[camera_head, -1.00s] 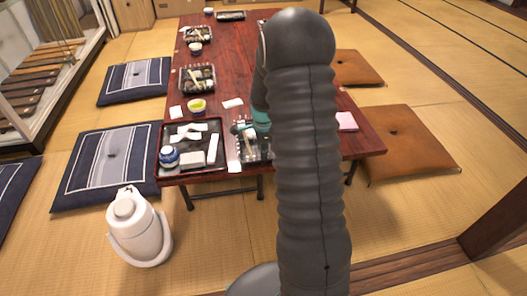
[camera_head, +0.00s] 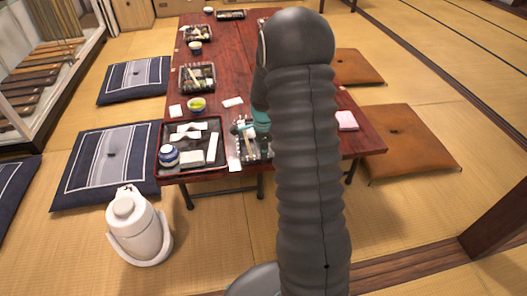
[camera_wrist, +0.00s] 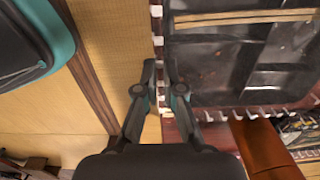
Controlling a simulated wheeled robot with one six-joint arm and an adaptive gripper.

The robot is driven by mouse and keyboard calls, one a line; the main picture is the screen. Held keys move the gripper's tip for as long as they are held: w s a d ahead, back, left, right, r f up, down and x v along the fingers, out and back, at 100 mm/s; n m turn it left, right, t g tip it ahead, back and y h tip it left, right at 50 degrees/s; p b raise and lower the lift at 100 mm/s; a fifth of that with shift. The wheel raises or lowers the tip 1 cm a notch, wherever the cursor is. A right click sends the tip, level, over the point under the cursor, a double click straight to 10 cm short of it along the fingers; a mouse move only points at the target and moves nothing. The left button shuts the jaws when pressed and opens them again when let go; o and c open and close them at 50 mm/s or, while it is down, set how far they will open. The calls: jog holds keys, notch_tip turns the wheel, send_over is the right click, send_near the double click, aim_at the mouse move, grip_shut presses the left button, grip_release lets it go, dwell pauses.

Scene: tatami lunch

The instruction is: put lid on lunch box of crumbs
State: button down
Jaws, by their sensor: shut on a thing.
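In the wrist view, my gripper (camera_wrist: 160,80) is shut at the left edge of a dark, shiny, rectangular piece with a pale notched rim, which I take to be the lid (camera_wrist: 158,25). A pale wooden strip and dark compartments with small specks show inside that outline. I cannot tell how much is the lid and how much is the lunch box seen through or below it. In the head view, the lunch box (camera_head: 264,149) lies at the table's near end, partly hidden by my arm.
A dark tray (camera_head: 165,140) holds white pieces and a blue-and-white pot (camera_head: 169,156). A cup of green tea (camera_head: 196,106) stands behind it. A pink cloth (camera_head: 347,120) lies right of my arm. The long red-brown table (camera_head: 215,50) has bare wood down its middle.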

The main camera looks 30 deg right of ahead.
jog(key=shift+f, duration=0.2)
dwell(0.4)
jog(key=c, duration=1.2)
grip_release()
jog(key=o, duration=0.5)
jog(key=shift+r, duration=0.15)
jog(key=shift+r+p, duration=2.45)
jog(key=shift+r, duration=1.45)
